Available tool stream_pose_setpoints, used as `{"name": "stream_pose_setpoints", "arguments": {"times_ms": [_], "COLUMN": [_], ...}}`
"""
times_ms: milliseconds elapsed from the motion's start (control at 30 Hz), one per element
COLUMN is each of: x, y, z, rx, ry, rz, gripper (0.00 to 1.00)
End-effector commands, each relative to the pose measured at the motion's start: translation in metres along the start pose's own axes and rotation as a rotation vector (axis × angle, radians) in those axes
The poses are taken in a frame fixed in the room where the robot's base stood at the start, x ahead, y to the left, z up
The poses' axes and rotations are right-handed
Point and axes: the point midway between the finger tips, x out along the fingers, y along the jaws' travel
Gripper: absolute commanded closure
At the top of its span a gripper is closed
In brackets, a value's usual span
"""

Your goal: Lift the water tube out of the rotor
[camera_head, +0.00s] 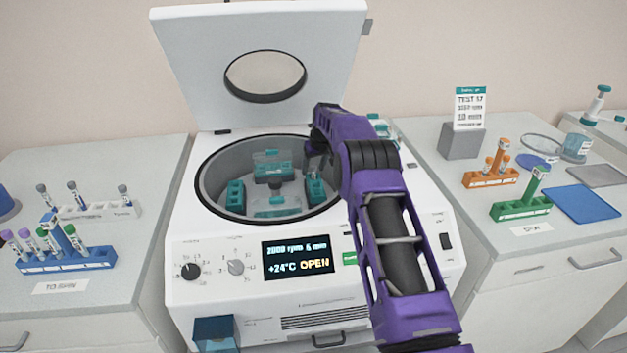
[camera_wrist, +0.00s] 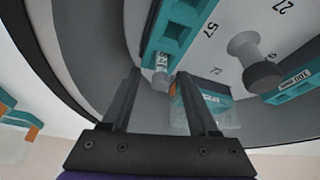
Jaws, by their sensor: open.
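The centrifuge (camera_head: 215,287) stands with its lid (camera_head: 190,65) raised and its display reading OPEN. Its rotor bowl holds several teal buckets (camera_head: 235,197). In the wrist view, a grey-capped tube with a white label (camera_wrist: 161,70) sits in a teal bucket (camera_wrist: 186,22); I cannot read what it contains. My gripper (camera_wrist: 160,84) is open, with one finger on each side of the tube's capped end and no clear contact. In the head view my gripper reaches down inside the right side of the bowl, largely hidden by my arm.
The grey rotor hub knob (camera_wrist: 256,65) and another teal bucket (camera_wrist: 207,104) are near my fingers. The bowl wall surrounds the gripper. Left are a blue rack (camera_head: 70,262) and a white rack (camera_head: 100,212); right are orange (camera_head: 490,179) and green racks (camera_head: 520,208).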

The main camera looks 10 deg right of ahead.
Motion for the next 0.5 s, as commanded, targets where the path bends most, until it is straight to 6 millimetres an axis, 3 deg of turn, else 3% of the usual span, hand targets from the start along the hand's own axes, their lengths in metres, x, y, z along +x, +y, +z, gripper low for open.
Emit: {"name": "stream_pose_setpoints", "arguments": {"times_ms": [333, 500], "x": [0.0063, 0.0062], "y": [-0.0002, -0.0002], "z": [0.0002, 0.0002], "rx": [0.000, 0.000], "ry": [0.000, 0.000], "rz": [0.000, 0.000], "gripper": [0.40, 0.70]}}
